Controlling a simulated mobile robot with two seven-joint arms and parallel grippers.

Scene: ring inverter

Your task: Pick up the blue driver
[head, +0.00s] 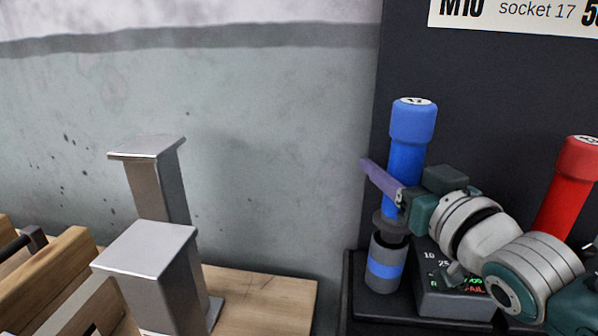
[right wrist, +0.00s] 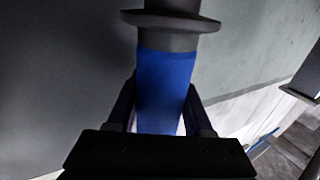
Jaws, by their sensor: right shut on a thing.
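The blue driver (head: 413,122) stands upright in the head view, with a wide blue top and a grey lower end. Its lower end is just above or in a grey cup with a blue band (head: 385,266); I cannot tell if it is clear of the cup. My right gripper (head: 385,182) is shut on the blue shaft below the top. In the right wrist view the blue shaft (right wrist: 165,80) lies between the two fingers, with a dark grey collar (right wrist: 170,22) beyond them. My left gripper is not in view.
A red driver (head: 569,185) stands to the right, partly behind my arm. A grey box with a lit display (head: 450,295) sits beside the cup. A dark panel with a label (head: 515,12) rises behind. Metal posts (head: 150,255) stand on a wooden board (head: 270,295) at left.

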